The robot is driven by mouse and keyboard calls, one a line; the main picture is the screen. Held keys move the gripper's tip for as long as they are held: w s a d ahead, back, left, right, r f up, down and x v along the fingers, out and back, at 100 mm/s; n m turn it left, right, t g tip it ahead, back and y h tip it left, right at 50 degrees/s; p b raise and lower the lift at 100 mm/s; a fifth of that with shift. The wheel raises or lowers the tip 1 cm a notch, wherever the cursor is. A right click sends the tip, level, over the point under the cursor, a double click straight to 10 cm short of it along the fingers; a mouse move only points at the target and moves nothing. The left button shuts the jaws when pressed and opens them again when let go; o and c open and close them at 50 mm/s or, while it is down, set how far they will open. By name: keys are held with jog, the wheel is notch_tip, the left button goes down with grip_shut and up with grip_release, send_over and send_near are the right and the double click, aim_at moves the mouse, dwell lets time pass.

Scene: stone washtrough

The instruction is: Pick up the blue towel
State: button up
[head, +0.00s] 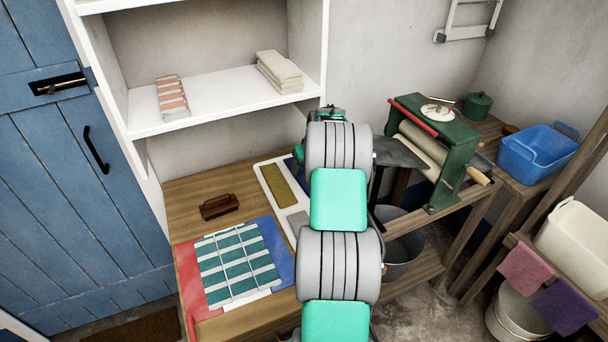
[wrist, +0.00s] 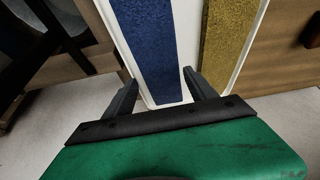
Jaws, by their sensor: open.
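The blue towel (wrist: 148,48) is a long dark blue strip lying in a white tray (wrist: 190,52), beside a mustard yellow towel (wrist: 229,45). In the head view a sliver of the blue towel (head: 296,172) shows left of my arm; the rest is hidden. My gripper (wrist: 160,79) is open and empty. Its two fingers point at the tray's near end, and the blue towel's near end appears between their tips in the wrist view. I cannot tell how high the fingers are above it. In the head view my arm hides most of the gripper.
On the wooden table stand a brown wooden box (head: 220,206) and a striped teal cloth (head: 237,262) on a red and blue board. A green mangle (head: 440,150) stands to the right. A white shelf (head: 215,95) with folded cloths hangs above the table.

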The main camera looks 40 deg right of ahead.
aim_at(301, 169)
jog(key=shift+w+d, duration=0.25)
jog(key=shift+w, duration=0.75)
jog(key=x, duration=0.2)
jog(key=shift+w+f+p, duration=0.2)
jog(key=shift+f+p, duration=0.15)
jog(key=shift+p, duration=0.05)
jog(key=shift+f, duration=0.2)
jog(key=shift+f, duration=0.15)
jog(key=c, duration=1.4)
